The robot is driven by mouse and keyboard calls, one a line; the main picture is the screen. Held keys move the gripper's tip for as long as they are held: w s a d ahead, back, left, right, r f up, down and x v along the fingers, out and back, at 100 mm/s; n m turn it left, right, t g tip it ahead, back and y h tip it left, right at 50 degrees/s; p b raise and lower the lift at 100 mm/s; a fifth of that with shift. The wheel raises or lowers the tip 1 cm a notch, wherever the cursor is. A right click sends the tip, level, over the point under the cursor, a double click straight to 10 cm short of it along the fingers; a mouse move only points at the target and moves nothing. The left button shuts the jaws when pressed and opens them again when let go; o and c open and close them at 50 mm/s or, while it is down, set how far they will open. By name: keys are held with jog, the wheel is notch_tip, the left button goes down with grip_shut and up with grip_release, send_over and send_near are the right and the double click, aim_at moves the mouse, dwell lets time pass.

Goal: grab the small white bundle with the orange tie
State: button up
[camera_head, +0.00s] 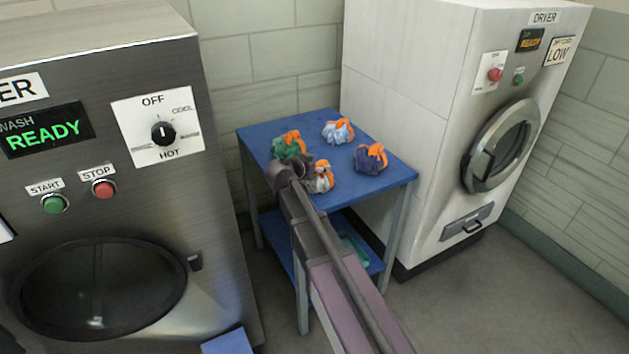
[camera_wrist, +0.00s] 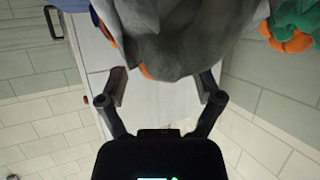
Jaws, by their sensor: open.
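The small white bundle with the orange tie (camera_head: 322,183) sits on the blue table near its front edge, partly hidden behind my arm. In the wrist view the bundle (camera_wrist: 180,42) looks greyish white and large, just beyond and between the fingertips, with a bit of orange at its lower edge. My gripper (camera_wrist: 165,88) is open, one finger on each side below the bundle. In the head view my gripper (camera_head: 303,163) is beside the bundle, mostly hidden by my own wrist. I cannot tell whether the fingers touch the cloth.
A green bundle (camera_head: 287,147) is close on the left; it also shows in the wrist view (camera_wrist: 292,22). A light-blue bundle (camera_head: 337,131) and a navy bundle (camera_head: 369,160) share the blue table (camera_head: 385,185). A washer (camera_head: 100,190) stands left, a dryer (camera_head: 410,110) right.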

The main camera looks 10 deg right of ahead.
jog(key=shift+x, duration=1.15)
grip_shut()
